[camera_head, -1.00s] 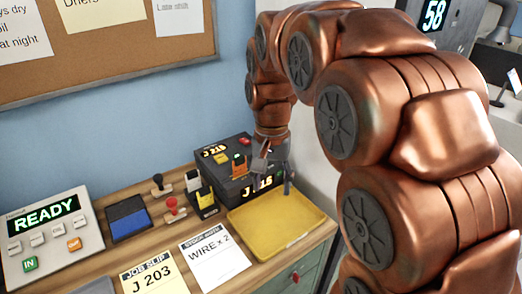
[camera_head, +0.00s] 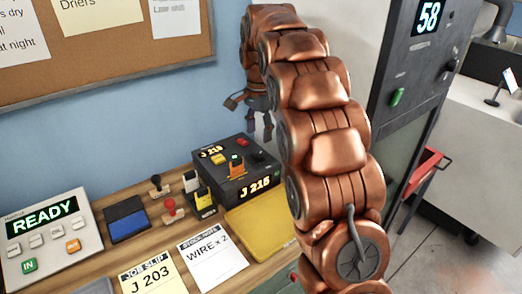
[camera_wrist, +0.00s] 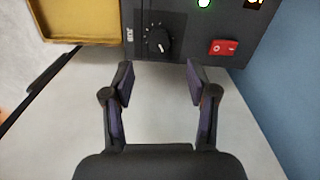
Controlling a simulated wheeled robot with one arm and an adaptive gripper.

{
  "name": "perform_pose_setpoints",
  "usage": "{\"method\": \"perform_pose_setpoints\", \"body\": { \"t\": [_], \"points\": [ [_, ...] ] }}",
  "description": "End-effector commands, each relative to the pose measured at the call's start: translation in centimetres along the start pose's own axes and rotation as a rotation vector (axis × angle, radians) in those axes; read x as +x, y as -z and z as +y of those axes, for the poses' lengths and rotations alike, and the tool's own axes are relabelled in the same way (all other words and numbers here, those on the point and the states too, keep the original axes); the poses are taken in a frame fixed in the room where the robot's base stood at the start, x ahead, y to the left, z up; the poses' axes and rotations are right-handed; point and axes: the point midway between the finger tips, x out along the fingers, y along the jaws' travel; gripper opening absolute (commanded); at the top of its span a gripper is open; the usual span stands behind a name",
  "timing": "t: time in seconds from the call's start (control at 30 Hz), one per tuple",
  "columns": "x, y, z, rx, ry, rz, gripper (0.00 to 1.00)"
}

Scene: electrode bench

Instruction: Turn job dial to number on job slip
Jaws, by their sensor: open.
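The job slip (camera_head: 148,272) lies on the bench and reads J 203. The job dial (camera_wrist: 158,40) is a black knob with a pointer and tick marks, beside the word JOB in the wrist view. My gripper (camera_head: 259,132) hangs above and behind the box, apart from it. In the wrist view my gripper (camera_wrist: 160,82) is open and empty, with the dial beyond its fingertips, roughly centred between them.
A red rocker switch (camera_wrist: 223,46) and a green light (camera_wrist: 203,2) are close to the dial. A yellow tray (camera_head: 262,228) stands in front of the box. Stamps (camera_head: 170,210), a blue ink pad (camera_head: 127,224) and a READY panel (camera_head: 45,240) are to the left.

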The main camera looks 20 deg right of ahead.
Motion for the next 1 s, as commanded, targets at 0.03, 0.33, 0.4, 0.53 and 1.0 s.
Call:
{"method": "perform_pose_setpoints", "body": {
  "t": [0.03,0.33,0.4,0.53,1.0],
  "points": [
    [0.2,0.0,0.0,0.000,-0.002,-0.001,0.58],
    [2.9,-0.1,0.1,-0.002,-0.005,-0.002,0.58],
    [3.6,-0.1,0.1,-0.003,-0.001,-0.001,0.58],
    [5.1,-0.1,0.1,-0.003,-0.003,-0.002,0.58],
    [7.5,-0.1,0.0,-0.003,0.001,0.001,0.58]
  ]
}}
